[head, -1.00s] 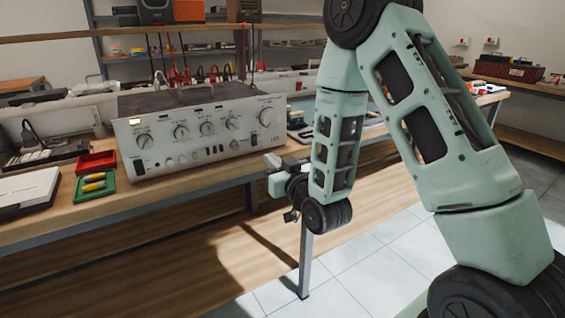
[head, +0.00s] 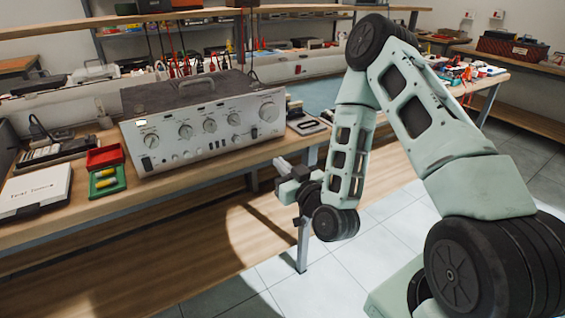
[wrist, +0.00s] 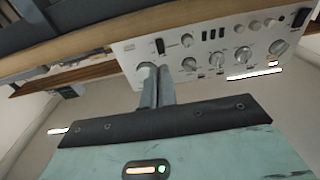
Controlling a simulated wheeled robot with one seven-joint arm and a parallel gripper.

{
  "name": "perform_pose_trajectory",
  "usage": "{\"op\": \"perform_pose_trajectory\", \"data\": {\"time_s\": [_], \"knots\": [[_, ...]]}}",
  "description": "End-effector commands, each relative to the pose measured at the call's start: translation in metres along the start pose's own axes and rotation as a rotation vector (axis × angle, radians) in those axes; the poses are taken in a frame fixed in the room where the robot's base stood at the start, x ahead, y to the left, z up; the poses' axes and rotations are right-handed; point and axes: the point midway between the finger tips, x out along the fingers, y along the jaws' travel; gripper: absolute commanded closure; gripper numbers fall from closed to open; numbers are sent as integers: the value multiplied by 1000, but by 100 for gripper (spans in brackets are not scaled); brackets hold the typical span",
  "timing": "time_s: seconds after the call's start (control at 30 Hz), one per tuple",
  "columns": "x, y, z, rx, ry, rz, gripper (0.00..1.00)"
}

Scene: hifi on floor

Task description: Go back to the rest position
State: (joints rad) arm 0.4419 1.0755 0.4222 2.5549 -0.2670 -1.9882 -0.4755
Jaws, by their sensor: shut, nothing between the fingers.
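My gripper (head: 281,165) hangs at the end of my folded arm, in front of the workbench edge and near the silver amplifier's right end in the head view. In the wrist view, my gripper's fingers (wrist: 155,85) are together with nothing between them. The silver amplifier (head: 205,130), with its row of knobs, stands on the bench. Its front panel (wrist: 205,50) also shows in the wrist view, beyond the fingers and apart from them as far as I can tell.
The wooden workbench (head: 75,215) runs along the left and back. A red bin (head: 104,157), a green bin (head: 107,182) and a white box (head: 36,190) sit left of the amplifier. Tiled floor (head: 345,285) is clear in front of the bench.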

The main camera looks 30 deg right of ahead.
Motion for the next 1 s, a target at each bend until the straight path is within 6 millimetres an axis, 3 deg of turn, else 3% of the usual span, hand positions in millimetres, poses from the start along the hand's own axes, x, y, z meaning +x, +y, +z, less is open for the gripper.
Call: {"op": "perform_pose_trajectory", "data": {"time_s": [0.73, 0.87, 1.0], "knots": [[0, -2, -4, 1, 3, -4, 100], [8, -26, -11, -14, -63, -91, 100], [13, -74, -21, -49, -220, -256, 100]]}}
